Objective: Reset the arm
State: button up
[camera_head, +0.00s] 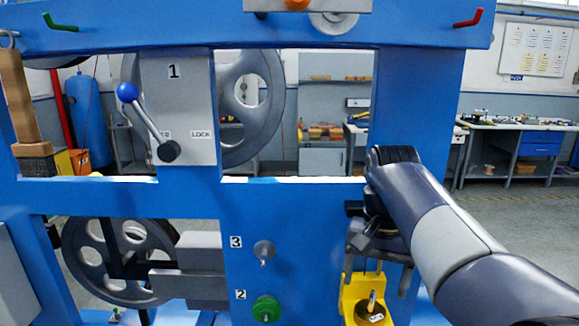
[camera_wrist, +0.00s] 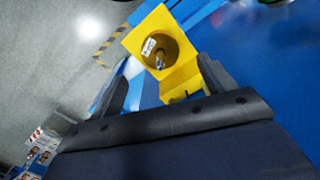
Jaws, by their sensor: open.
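My gripper (camera_head: 380,280) points down at the right of the blue frame, with its jaws open. Below and partly between its fingers is a yellow holder (camera_head: 349,296) with a round metal piece and an upright pin (camera_head: 371,300). In the wrist view, the open fingers of my gripper (camera_wrist: 166,82) stand on either side of the yellow holder (camera_wrist: 138,38), whose round recess faces the camera. I see nothing gripped. I cannot tell whether the fingers touch the holder. My arm reaches in from the lower right.
The blue frame (camera_head: 300,215) fills the front. A blue-knobbed lever (camera_head: 146,115) sticks out from plate 1 (camera_head: 185,90). A metal peg (camera_head: 264,252) is at label 3 and a green knob (camera_head: 266,308) at label 2. Open floor (camera_head: 505,220) lies at right.

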aim_at(372, 299)
notch_tip(372, 299, up, 3)
jog(key=shift+r, duration=0.15)
notch_tip(372, 299, down, 11)
jog(key=shift+r+p, duration=0.2)
jog(key=shift+p, duration=0.1)
notch_tip(372, 299, up, 2)
jog(key=shift+r+p, duration=0.1)
jog(key=shift+p, duration=0.6)
jog(key=shift+f+b, duration=0.2)
jog(key=shift+b, duration=0.4)
notch_tip(372, 299, up, 3)
jog(key=shift+r+p, duration=0.2)
jog(key=shift+p, duration=0.95)
jog(key=shift+f+b, duration=0.15)
jog(key=shift+b, duration=0.15)
